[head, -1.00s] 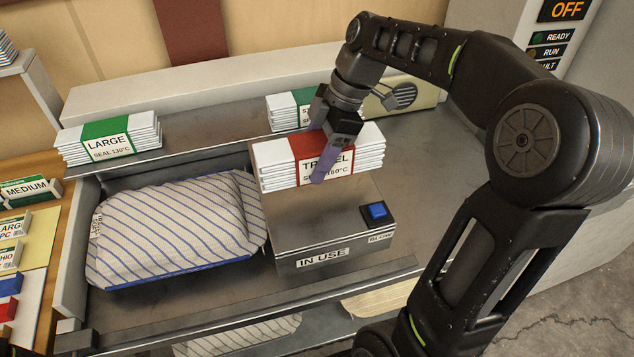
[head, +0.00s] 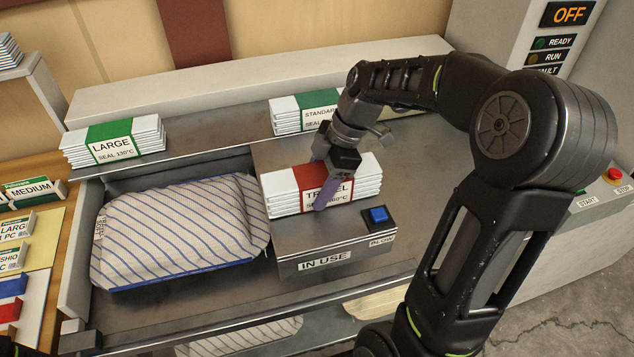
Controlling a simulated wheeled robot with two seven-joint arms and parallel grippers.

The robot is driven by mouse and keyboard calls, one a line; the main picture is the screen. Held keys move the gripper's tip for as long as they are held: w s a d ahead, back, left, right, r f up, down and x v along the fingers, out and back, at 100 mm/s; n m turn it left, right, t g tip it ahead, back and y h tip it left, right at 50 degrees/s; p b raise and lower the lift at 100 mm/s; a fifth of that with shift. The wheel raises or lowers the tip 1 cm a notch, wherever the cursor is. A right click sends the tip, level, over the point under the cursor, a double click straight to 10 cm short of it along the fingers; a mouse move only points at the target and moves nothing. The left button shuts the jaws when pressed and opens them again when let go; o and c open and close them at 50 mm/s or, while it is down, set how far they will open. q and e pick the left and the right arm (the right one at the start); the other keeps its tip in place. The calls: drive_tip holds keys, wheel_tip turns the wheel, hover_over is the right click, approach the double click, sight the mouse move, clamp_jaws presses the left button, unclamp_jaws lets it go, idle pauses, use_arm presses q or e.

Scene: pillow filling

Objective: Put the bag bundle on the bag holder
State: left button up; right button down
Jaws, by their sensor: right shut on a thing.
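The bag bundle (head: 280,192), a white stack with a red band reading TRAVEL, is in my right gripper (head: 326,192). My right gripper is shut on it from above, with one purple finger across the front of the label. The bundle is level, low over the top of the grey metal bag holder (head: 290,237), which is marked IN USE. It looks to be resting on the holder's top or just above it; I cannot tell which.
A blue button (head: 378,215) sits on the holder's right front corner. A striped pillow (head: 180,230) lies in the tray to the left. The LARGE bundle (head: 112,142) and STANDARD bundle (head: 300,112) stand on the back ledge. A control panel (head: 555,45) reads OFF.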

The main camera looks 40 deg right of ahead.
drive_tip(key=shift+f, duration=0.15)
drive_tip(key=c, duration=0.7)
unclamp_jaws()
drive_tip(key=shift+r, duration=0.35)
drive_tip(key=shift+d+r, duration=0.15)
drive_tip(key=shift+r, duration=0.1)
drive_tip(key=v, duration=1.1)
drive_tip(key=shift+s+r, duration=0.1)
drive_tip(key=shift+r, duration=0.05)
